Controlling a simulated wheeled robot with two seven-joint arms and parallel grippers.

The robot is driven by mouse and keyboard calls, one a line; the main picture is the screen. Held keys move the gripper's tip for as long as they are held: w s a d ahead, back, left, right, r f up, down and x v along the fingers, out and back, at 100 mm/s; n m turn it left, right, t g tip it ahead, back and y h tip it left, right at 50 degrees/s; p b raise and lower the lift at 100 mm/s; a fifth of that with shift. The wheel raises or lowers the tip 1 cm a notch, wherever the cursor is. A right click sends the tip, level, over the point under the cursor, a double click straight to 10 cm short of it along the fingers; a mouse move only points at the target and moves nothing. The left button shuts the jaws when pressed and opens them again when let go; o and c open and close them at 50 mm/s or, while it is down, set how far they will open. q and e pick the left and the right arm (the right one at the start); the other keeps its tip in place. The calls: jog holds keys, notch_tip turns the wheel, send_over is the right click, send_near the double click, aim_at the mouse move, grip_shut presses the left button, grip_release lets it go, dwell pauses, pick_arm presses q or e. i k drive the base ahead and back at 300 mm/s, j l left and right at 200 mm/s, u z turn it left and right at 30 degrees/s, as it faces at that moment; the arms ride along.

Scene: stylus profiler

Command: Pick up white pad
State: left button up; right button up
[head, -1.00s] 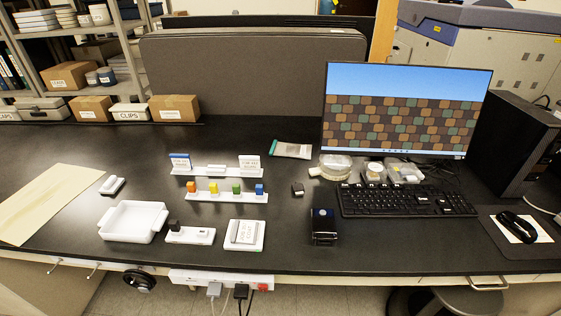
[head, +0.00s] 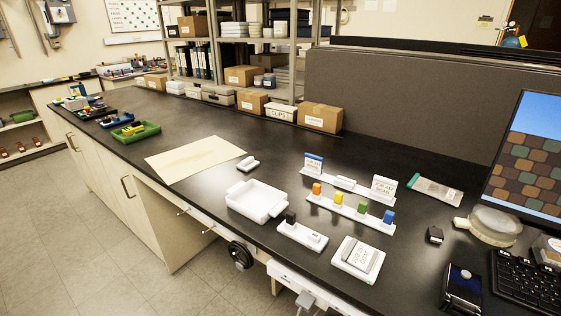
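A small white pad-like block (head: 248,163) lies by itself on the black bench in the head view, just right of the beige sheet and behind the white tray. It has a darker underside. A white square base (head: 343,263) with a grey-white labelled piece on it lies near the front edge; I cannot tell for sure which thing is called the white pad. Neither of my grippers is in view.
A white open tray (head: 234,205), a white holder (head: 296,237) with a black knob, and a rack of coloured blocks (head: 350,211) stand nearby. The beige sheet (head: 195,163) lies left. A black device (head: 461,288) and keyboard (head: 528,285) are right. Bench between them is clear.

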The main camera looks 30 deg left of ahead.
aim_at(248, 164)
jog(key=u, duration=1.15)
jog(key=i+j+z, duration=0.2)
jog(key=j+z, duration=0.2)
jog(key=j, duration=0.35)
jog(key=i+j+z, duration=0.1)
jog(key=j+z, duration=0.3)
jog(key=j, duration=0.35)
jog(key=j+z, duration=0.4)
jog(key=j, duration=0.4)
jog(key=k, duration=0.05)
